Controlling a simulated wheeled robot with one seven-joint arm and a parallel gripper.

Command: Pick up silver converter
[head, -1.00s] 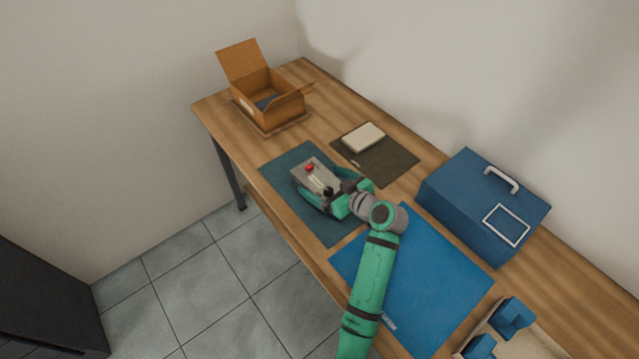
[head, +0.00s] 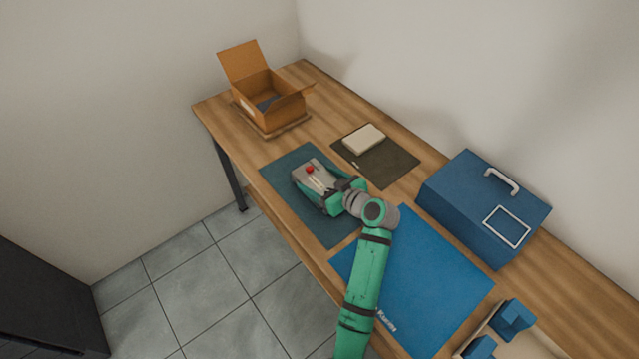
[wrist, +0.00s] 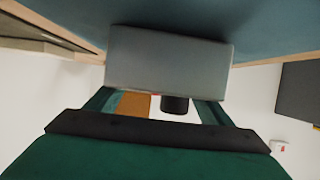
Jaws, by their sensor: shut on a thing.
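The silver converter (head: 311,178) is a grey box with a red knob on top, over the dark teal mat (head: 279,167) on the wooden table. My gripper (head: 323,192) is at its near right side, shut on it with a finger along each side. In the wrist view the converter (wrist: 168,62) shows as a grey block between the two fingers, with a dark round part below it. I cannot tell whether it touches the mat.
An open cardboard box (head: 268,100) stands at the far end. A beige block (head: 363,138) lies on a dark mat (head: 398,163). A blue toolbox (head: 470,215) stands on the right by the wall. A blue mat (head: 432,275) and blue holders (head: 511,318) are nearer.

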